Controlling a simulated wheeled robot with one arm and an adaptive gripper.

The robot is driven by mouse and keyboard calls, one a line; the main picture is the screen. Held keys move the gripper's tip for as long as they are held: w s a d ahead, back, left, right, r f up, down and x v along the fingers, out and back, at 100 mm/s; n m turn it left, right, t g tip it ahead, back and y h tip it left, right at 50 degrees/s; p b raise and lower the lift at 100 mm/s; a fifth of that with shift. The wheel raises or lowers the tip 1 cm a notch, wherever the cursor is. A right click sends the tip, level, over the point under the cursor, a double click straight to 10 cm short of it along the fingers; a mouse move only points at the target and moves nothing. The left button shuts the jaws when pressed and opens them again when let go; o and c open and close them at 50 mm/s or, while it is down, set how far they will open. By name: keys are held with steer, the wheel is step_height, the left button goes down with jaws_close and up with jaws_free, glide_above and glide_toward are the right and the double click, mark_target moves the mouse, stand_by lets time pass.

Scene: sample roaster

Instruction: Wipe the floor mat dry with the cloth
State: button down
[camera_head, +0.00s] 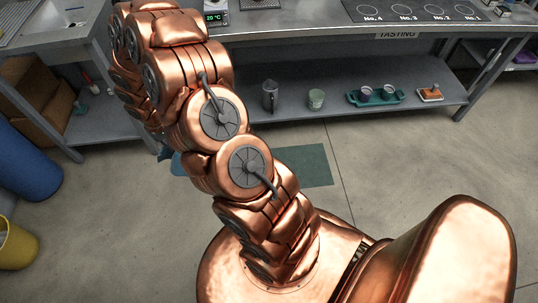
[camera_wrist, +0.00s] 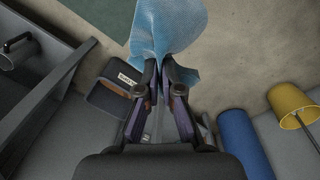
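The floor mat (camera_head: 312,165) is a flat dark green sheet on the concrete floor, partly hidden behind my arm in the head view. Its corner also shows at the top left of the wrist view (camera_wrist: 85,14). The cloth (camera_wrist: 168,28) is light blue and textured, and spreads from between my fingertips across the mat's edge and bare floor in the picture. A bit of it shows left of my arm in the head view (camera_head: 177,166). My gripper (camera_wrist: 162,70) is closed on the cloth's near end. I cannot tell whether the cloth touches the mat.
A steel bench (camera_head: 290,38) has a lower shelf (camera_head: 240,118) holding a metal jug (camera_head: 270,96), cups and a teal tray (camera_head: 376,98). A blue cylinder (camera_head: 22,165) and yellow bucket (camera_head: 15,245) stand at left. Floor right of the mat is clear.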

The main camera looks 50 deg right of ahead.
steer(key=s+d+f+m+g+h+b, duration=0.1)
steer(key=d+f+b, duration=0.8)
steer(key=d+f, duration=0.55)
steer(key=s+d+f+m+b, duration=0.1)
steer(key=s+d+f+b, duration=0.1)
steer(key=d+f+b, duration=1.15)
steer(key=s+d+f+y+b, duration=0.1)
steer(key=s+d+f+b, duration=0.35)
steer(key=d+f, duration=0.35)
steer(key=s+d+f+t+b, duration=0.1)
steer(key=s+d+f+b, duration=0.2)
steer(key=d+f+b, duration=0.45)
steer(key=s+d+f+y+b, duration=0.15)
steer(key=s+d+f, duration=0.35)
steer(key=f, duration=0.5)
steer(key=shift+h, duration=0.35)
steer(key=shift+w+d+f+b, duration=0.25)
steer(key=shift+f+b, duration=0.1)
steer(key=shift+f, duration=1.15)
steer(key=shift+w+d+f+b, duration=0.15)
steer(key=shift+w+f+b, duration=0.15)
steer(key=shift+f, duration=1.2)
steer(key=shift+w+d+f+b, duration=0.2)
steer(key=shift+f+b, duration=0.15)
steer(key=shift+f, duration=1.15)
steer(key=shift+c, duration=1.6)
jaws_free()
steer(key=shift+f, duration=0.1)
